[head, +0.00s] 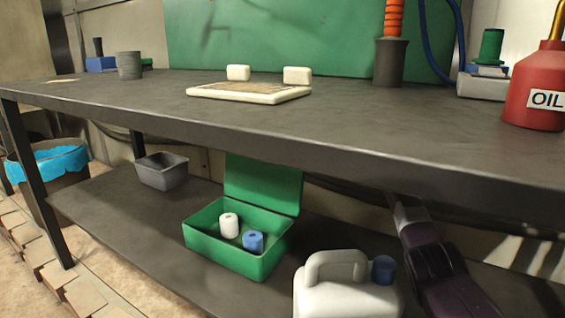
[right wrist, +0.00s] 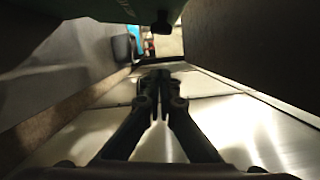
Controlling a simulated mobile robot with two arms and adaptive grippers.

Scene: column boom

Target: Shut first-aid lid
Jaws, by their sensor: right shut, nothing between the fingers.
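The green first-aid box (head: 237,258) stands open on the lower shelf, with a white roll (head: 229,225) and a blue roll (head: 253,241) inside. Its green lid (head: 262,186) stands upright at the back, its upper edge hidden by the tabletop. My right arm reaches under the tabletop to the right of the box; its gripper is hidden in the head view. In the right wrist view my right gripper (right wrist: 161,75) is shut and empty. A dark green surface, likely the lid, crosses the top of that view, apart from the fingertips. My left gripper is not in view.
A white jug (head: 345,296) with a blue cap stands in front of my right arm. A grey bin (head: 162,171) sits left of the box. The tabletop (head: 330,128) overhangs the shelf (head: 120,222). In the wrist view, a pale wall lies close below the fingers.

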